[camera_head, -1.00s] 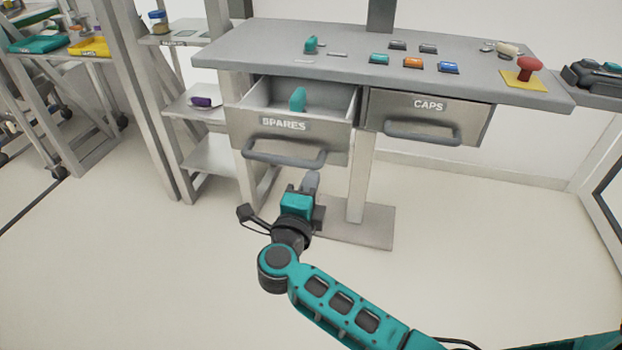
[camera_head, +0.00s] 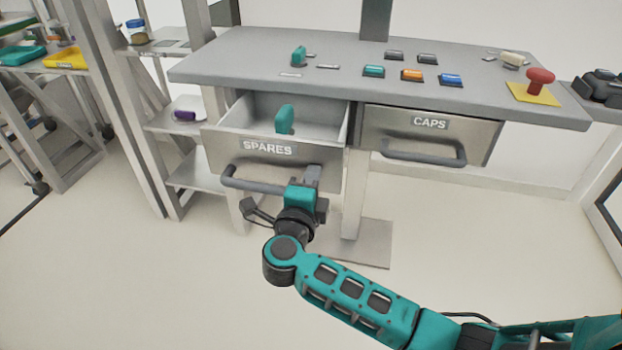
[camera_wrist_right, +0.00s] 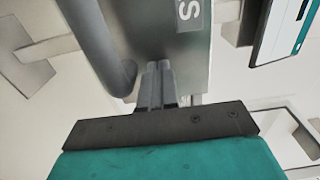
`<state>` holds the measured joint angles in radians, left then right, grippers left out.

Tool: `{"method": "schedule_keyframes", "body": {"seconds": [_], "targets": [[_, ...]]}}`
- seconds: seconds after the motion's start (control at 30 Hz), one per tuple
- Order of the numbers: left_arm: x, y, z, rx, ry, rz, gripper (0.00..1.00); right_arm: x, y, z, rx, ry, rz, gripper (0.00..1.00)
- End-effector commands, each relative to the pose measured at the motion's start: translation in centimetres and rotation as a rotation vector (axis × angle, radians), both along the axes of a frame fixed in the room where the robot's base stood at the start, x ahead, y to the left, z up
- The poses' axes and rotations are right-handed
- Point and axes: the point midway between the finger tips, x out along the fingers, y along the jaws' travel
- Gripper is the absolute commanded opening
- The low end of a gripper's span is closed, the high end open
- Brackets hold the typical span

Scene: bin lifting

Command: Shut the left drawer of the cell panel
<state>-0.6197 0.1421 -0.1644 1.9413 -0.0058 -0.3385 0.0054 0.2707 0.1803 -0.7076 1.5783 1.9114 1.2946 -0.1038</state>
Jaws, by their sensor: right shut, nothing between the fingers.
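The left drawer, labelled SPARES (camera_head: 230,158), stands open under the panel top, with a teal item (camera_head: 284,119) inside it. Its dark bar handle (camera_head: 250,184) runs across the front. My right gripper (camera_head: 312,174) is shut and empty, at the right end of this handle, in front of the drawer face. In the right wrist view the closed fingertips (camera_wrist_right: 158,72) lie beside the handle (camera_wrist_right: 95,45), against or just short of the drawer front (camera_wrist_right: 150,25); I cannot tell whether they touch. My left gripper is not in view.
The right drawer, labelled CAPS (camera_head: 470,140), is shut, with its own handle. The panel top (camera_head: 220,62) carries several coloured buttons, a teal switch and a red mushroom button (camera_head: 540,78). A shelf rack (camera_head: 160,125) stands at the left. The floor in front is clear.

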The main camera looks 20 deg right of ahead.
Motion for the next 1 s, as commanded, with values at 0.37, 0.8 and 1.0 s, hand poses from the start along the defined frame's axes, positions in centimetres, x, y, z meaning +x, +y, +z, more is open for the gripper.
{"method": "schedule_keyframes", "body": {"seconds": [0.37, 0.8, 1.0], "targets": [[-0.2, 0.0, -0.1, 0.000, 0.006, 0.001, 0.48, 0.1, -0.1, 0.0, 0.001, -0.001, 0.000, 0.00], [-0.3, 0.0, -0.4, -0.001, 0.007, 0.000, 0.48, 3.7, -2.5, 0.0, 0.001, -0.002, -0.004, 0.00], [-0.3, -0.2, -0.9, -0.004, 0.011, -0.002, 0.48, 6.8, -4.6, -0.1, 0.002, -0.001, -0.003, 0.00]]}}
